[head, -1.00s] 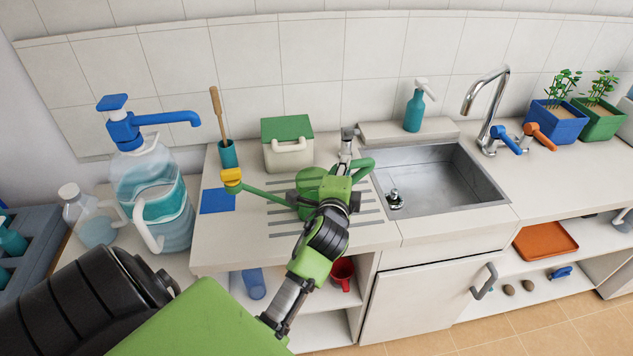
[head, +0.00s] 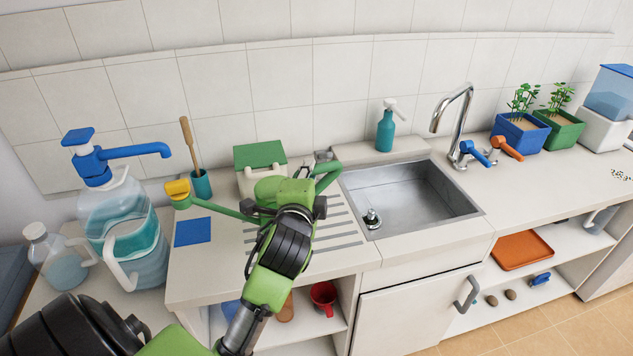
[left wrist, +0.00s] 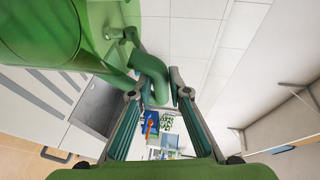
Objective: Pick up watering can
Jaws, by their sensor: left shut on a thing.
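The watering can has a green body (head: 268,187), a long green spout and a yellow rose (head: 177,188). It appears held above the ribbed draining area left of the sink, in front of a green-lidded box. My left gripper (head: 323,162) is shut on its curved green handle (head: 331,174). My arm hides part of the can. In the left wrist view, the can body (left wrist: 40,30) fills the upper left, and the handle (left wrist: 152,72) passes between the fingertips (left wrist: 158,92). My right gripper is not in view.
The green-lidded box (head: 260,153) stands just behind the can. A teal cup with a brush (head: 200,185) and a large pump jug (head: 125,235) are to the left. The sink (head: 410,195), tap (head: 458,120) and teal spray bottle (head: 386,130) are to the right.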

